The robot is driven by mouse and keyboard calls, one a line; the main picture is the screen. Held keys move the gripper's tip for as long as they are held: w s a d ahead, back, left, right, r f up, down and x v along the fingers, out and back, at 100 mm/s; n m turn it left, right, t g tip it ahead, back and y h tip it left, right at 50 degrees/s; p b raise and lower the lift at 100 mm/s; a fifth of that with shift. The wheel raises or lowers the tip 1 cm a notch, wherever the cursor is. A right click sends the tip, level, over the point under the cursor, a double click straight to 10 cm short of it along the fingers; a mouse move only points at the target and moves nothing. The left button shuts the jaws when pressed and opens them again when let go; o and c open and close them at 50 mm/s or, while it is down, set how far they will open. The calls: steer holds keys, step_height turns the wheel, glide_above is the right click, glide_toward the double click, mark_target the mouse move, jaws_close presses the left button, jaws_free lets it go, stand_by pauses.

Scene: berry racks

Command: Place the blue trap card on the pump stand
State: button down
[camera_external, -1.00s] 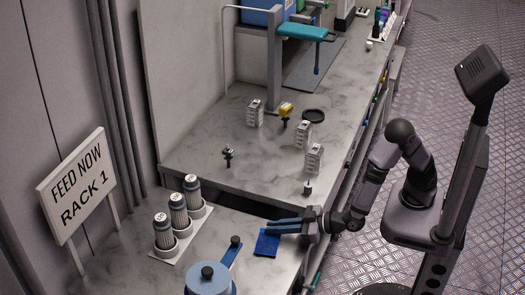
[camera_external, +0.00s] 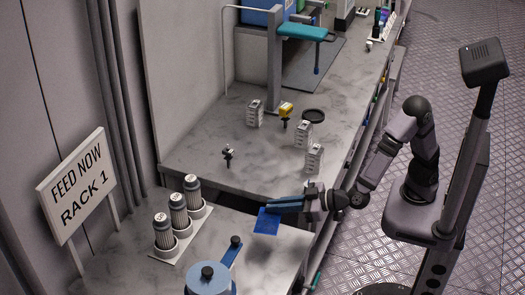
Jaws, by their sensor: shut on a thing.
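The blue trap card (camera_external: 266,222) is a flat blue sheet held at the left end of my gripper (camera_external: 275,205). My gripper is shut on the card's far edge, and the card hangs tilted a little above the near marble counter. No label marks a pump stand. A grey post with a teal arm (camera_external: 302,31) stands on the raised counter at the back, and a blue round vessel with a handle (camera_external: 208,278) sits at the front; I cannot tell which, if either, is the pump stand.
Several ribbed canisters stand in a white rack (camera_external: 190,233) left of my gripper. A "FEED NOW RACK 1" sign (camera_external: 75,187) stands farther left. Small grey stacked blocks (camera_external: 303,135), a yellow piece (camera_external: 286,109) and a black dish (camera_external: 314,115) sit on the raised counter (camera_external: 200,155).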

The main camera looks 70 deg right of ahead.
mark_target(278, 220)
step_height(278, 220, up, 13)
steer(key=p, duration=1.2)
steer(key=shift+p, duration=0.3)
steer(key=a+f+b, duration=0.1)
steer(key=f+b, duration=0.3)
steer(key=f, duration=0.1)
steer(key=s+a+f+b, duration=0.1)
steer(key=f+b, duration=0.4)
steer(key=a+f+b, duration=0.1)
steer(key=f+b, duration=0.4)
steer(key=shift+s+a+f, duration=0.15)
steer(key=shift+a+f, duration=0.05)
steer(key=shift+a, duration=0.05)
steer(key=d+r+m+h, duration=0.1)
steer(key=w+d+r+m+h, duration=0.1)
steer(key=shift+h, duration=0.3)
steer(key=shift+w+d+r, duration=0.1)
steer(key=shift+d, duration=0.45)
steer(key=shift+f+b, duration=0.65)
steer(key=shift+f, duration=4.35)
steer(key=shift+f, duration=0.2)
